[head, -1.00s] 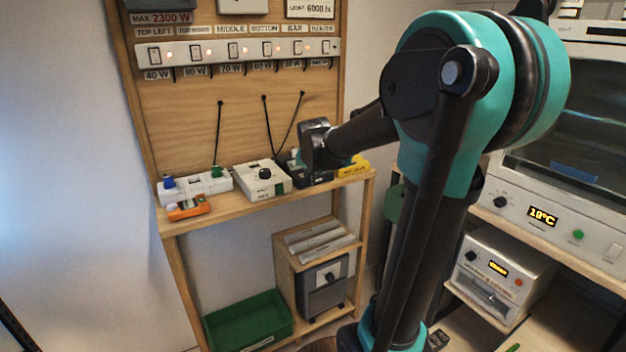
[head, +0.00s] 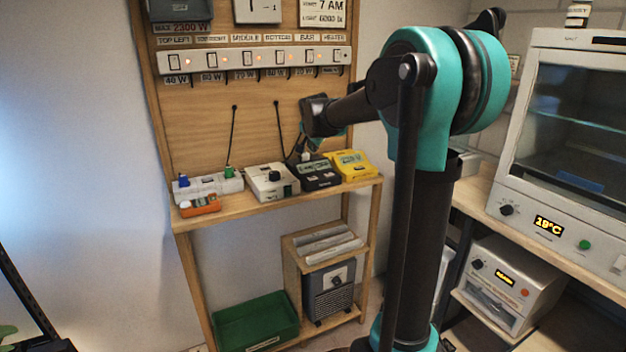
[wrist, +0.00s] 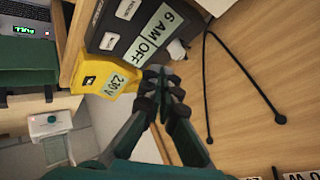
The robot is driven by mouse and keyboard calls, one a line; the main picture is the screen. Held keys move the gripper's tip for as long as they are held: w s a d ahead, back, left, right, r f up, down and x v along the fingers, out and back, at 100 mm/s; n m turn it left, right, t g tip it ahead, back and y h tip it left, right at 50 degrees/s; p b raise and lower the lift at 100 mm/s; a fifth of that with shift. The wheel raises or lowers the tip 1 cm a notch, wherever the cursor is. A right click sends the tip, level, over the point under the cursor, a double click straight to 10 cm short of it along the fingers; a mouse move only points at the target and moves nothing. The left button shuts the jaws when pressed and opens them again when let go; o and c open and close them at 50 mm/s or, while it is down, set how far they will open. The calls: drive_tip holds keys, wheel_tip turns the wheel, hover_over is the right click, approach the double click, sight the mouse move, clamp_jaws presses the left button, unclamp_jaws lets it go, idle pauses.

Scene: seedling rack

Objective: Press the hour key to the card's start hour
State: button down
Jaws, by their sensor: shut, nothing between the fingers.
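The card (head: 323,12) on the board reads START 7 AM, with 6000 lx below. A black timer (head: 318,178) stands on the wooden shelf between a white box and a yellow meter. In the wrist view the timer (wrist: 116,52) shows 6 AM and OFF on its display (wrist: 158,33). Two pale labelled keys lie beside the display, an upper one (wrist: 127,9) and a lower one (wrist: 108,41); their words are too small to read surely. My gripper (wrist: 163,76) is shut and empty, its tips just off the timer's display end, apart from the keys.
The yellow meter (head: 351,164) reading 230 V is close beside the timer. The board rises behind.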

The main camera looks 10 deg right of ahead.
sight(313, 179)
drive_tip(key=shift+f, duration=4.15)
drive_tip(key=shift+f, duration=0.15)
drive_tip(key=shift+f, duration=0.25)
drive_tip(key=shift+f, duration=0.35)
drive_tip(key=shift+r, duration=0.75)
drive_tip(key=shift+r, duration=2.55)
